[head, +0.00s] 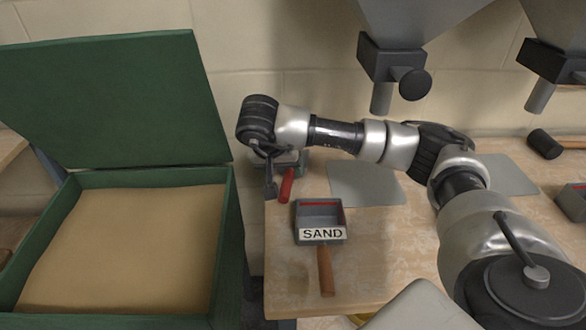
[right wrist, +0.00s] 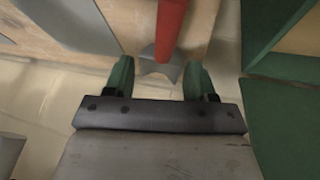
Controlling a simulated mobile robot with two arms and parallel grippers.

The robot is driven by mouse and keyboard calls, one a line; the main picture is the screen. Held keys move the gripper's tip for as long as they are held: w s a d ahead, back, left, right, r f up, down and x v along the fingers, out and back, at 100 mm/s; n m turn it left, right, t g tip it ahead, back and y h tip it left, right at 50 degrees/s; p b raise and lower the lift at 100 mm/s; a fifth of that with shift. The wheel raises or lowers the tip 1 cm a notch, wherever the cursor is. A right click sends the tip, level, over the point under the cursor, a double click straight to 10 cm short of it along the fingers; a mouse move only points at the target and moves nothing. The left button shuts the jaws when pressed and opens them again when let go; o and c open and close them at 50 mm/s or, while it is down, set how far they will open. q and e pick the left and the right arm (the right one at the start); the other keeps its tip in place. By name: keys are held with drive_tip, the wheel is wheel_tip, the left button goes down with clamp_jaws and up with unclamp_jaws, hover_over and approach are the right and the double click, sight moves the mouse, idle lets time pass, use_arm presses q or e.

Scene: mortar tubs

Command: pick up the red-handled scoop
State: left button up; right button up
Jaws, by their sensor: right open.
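The red-handled scoop (head: 287,186) lies at the back left of the wooden workbench, its red handle pointing toward the front. Its grey metal end is partly hidden by my right gripper (head: 271,186) in the head view. The gripper is just left of the handle there. In the right wrist view, the red handle of the scoop (right wrist: 171,28) runs in from the top. Its grey end shows between the two green fingertips of my right gripper (right wrist: 159,75), with space on both sides. The gripper is open and empty. My left gripper is not in view.
A grey box marked SAND (head: 320,216) with a wooden handle stands on the bench (head: 385,255) in front of the scoop. A green bin (head: 232,220) of sand, lid up, stands left. Grey hoppers (head: 395,60) hang above. A mallet (head: 545,144) lies back right.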

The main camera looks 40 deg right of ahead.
sight(287, 172)
drive_tip(key=shift+x, duration=0.75)
drive_tip(key=x, duration=0.2)
drive_tip(key=w+x, duration=0.1)
drive_tip(key=x, duration=0.2)
drive_tip(key=shift+d+r, duration=0.1)
drive_tip(key=shift+r, duration=0.05)
drive_tip(key=shift+s, duration=0.1)
drive_tip(key=shift+c, duration=0.6)
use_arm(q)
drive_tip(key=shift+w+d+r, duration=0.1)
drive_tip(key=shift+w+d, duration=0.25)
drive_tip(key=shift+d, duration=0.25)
use_arm(e)
clamp_jaws()
